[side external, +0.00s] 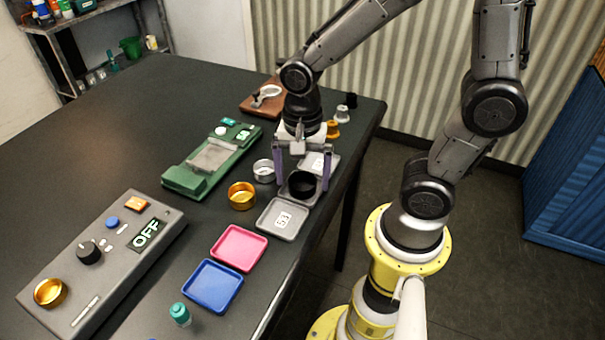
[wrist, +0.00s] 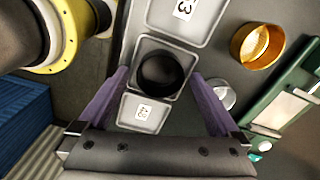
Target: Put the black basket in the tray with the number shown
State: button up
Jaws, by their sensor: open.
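The black basket (side external: 302,186) sits in the middle one of three grey trays (side external: 299,204). It also shows in the wrist view (wrist: 160,72), round and open at the top. My gripper (side external: 302,172) is open above it, with one purple finger on each side; I cannot tell if they touch it. The near grey tray (side external: 265,222) has a number label (side external: 284,219), which looks like 53. Any label in the middle tray is hidden under the basket.
A gold basket (side external: 241,196) and a silver basket (side external: 264,171) stand left of the trays. Pink (side external: 239,247) and blue (side external: 212,286) trays lie nearer. A green scale-like device (side external: 210,160) and a grey control box (side external: 105,262) reading OFF stand further left. The table's right edge is close.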

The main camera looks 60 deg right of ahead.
aim_at(303, 189)
notch_tip(303, 189, up, 12)
jog(key=s+d+n+t, duration=0.2)
jog(key=s+n+t, duration=0.3)
jog(key=n, duration=1)
jog(key=shift+s+r+t, duration=0.3)
jog(key=shift+s, duration=0.35)
